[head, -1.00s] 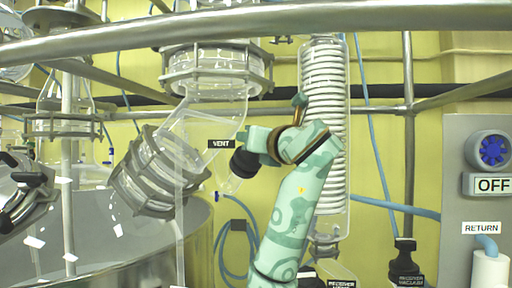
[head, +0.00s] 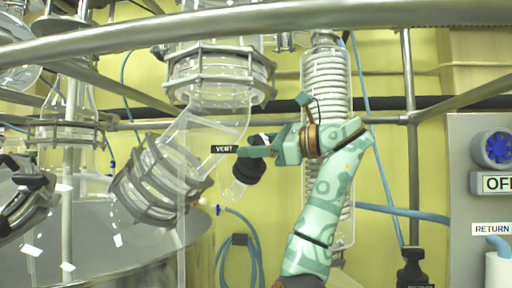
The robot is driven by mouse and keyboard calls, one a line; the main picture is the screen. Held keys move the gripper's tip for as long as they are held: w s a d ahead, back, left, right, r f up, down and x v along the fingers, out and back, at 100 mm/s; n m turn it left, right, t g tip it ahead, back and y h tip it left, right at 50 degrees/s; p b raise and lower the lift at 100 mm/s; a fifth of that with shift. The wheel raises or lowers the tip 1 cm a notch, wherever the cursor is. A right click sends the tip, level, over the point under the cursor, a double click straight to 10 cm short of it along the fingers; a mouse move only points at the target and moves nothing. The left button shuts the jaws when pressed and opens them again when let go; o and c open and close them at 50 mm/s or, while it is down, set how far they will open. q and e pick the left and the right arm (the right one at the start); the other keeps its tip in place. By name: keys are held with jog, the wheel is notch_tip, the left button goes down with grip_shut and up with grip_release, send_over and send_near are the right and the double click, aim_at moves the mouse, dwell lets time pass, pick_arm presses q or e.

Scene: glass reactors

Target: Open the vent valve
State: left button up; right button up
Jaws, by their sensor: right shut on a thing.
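The vent valve's black knob (head: 249,172) sits on a short clear glass stub beside the slanted glass pipe, just below the black VENT label (head: 223,149). My right gripper (head: 257,151) reaches in from the right and is shut on the upper part of the knob. One green finger shows at the knob's left, close to the label. The knob's top and the other finger are partly hidden, so I cannot tell how far the valve is turned. My left gripper is not in view.
A glass pipe with grey clamp rings (head: 221,75) stands left of my gripper. A metal rail (head: 300,18) crosses the top. A glass coil condenser (head: 327,75) stands behind my arm. A control panel (head: 480,200) is at the right.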

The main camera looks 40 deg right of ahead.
jog(key=shift+s+a+n+g+y+p, duration=0.1)
jog(key=shift+n+g+y+p, duration=0.25)
jog(key=shift+n+g+y, duration=0.9)
jog(key=shift+f+n, duration=0.1)
jog(key=shift+n, duration=0.65)
jog(key=o, duration=1)
notch_tip(320, 180, up, 3)
jog(key=shift+r+p, duration=0.15)
jog(key=shift+p, duration=0.3)
jog(key=s+a+r+b, duration=0.1)
jog(key=s+a+r, duration=0.8)
jog(key=s, duration=0.1)
jog(key=shift+s+r, duration=0.35)
jog(key=shift+s, duration=0.05)
